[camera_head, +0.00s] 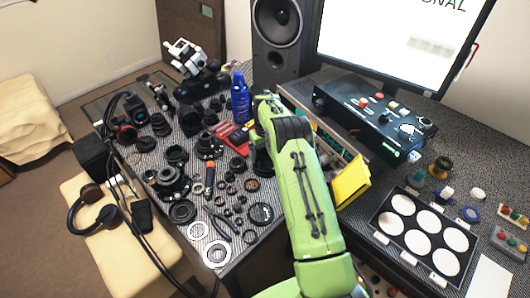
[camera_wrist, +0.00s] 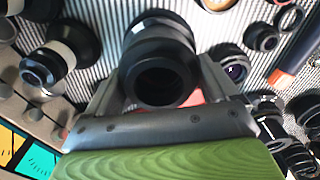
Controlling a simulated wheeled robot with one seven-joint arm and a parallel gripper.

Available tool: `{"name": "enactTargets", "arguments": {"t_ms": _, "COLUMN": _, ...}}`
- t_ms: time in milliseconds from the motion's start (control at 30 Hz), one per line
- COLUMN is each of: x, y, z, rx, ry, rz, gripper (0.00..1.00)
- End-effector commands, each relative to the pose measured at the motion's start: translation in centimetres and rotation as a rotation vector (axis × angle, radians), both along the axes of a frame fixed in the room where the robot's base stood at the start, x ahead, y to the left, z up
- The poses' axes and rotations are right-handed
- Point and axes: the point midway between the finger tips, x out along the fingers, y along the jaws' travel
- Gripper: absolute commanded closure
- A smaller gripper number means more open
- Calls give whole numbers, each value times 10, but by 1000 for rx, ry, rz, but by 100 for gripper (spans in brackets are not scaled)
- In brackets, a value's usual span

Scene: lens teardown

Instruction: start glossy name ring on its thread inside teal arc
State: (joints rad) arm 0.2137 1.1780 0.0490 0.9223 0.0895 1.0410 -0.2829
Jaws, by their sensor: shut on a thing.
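My gripper (camera_wrist: 162,74) shows in the wrist view with a finger on each side of a dark ring (camera_wrist: 160,88). It is shut on this ring, which has a smooth black rim and a dark round opening. The ring lines up with a wider black lens barrel (camera_wrist: 158,28) that stands on the ribbed mat behind it. Whether the ring touches the barrel or sits on its thread cannot be told. No lettering on the ring and no teal arc can be made out. In the head view my green arm hides the gripper and the ring.
Many loose lens parts crowd the mat, among them a white-marked ring (camera_head: 215,253) and a black ring (camera_head: 182,212). A blue bottle (camera_head: 240,98) and a red tray (camera_head: 233,137) stand near my arm. A black control box (camera_head: 375,118) is to the right.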

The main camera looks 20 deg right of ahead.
Motion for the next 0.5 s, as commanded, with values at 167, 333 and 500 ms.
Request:
{"name": "enactTargets", "arguments": {"t_ms": 167, "x": 0, "y": 0, "z": 1, "rx": 0, "ry": -1, "rz": 0, "gripper": 0}}
{"name": "enactTargets", "arguments": {"t_ms": 333, "x": 0, "y": 0, "z": 2, "rx": 0, "ry": -1, "rz": 0, "gripper": 0}}
{"name": "enactTargets", "arguments": {"t_ms": 500, "x": 1, "y": 0, "z": 31, "rx": -2, "ry": -5, "rz": -1, "gripper": 0}}
